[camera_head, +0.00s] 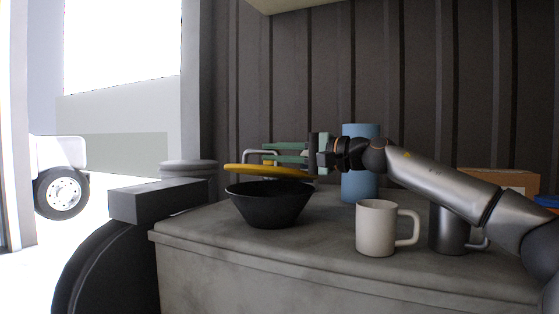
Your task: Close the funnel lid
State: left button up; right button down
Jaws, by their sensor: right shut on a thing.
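The black funnel (268,207) stands on the grey worktop, its wide mouth facing up. The yellow lid (268,171) is over the funnel's mouth, slightly tilted, with a dark gap between it and the rim. My right gripper (285,152) reaches in from the right, its green fingers level above the lid. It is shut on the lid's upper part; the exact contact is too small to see. My left gripper is not in view.
A blue cylinder (359,190) stands behind my right gripper. A white mug (376,228) and a dark metal mug (449,229) stand on the worktop (310,248) to the right. A cardboard box (510,180) is at the back right. A dark block (160,205) is left of the funnel.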

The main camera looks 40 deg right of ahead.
jog(key=shift+s+a+f+b, duration=0.1)
jog(key=shift+a+f+b, duration=0.1)
jog(key=shift+f+b, duration=0.25)
jog(key=shift+s+a+f+b, duration=0.15)
jog(key=shift+f+b, duration=0.1)
jog(key=shift+f, duration=0.25)
jog(key=shift+w, duration=0.1)
jog(key=c, duration=1.2)
grip_release()
jog(key=shift+o, duration=0.2)
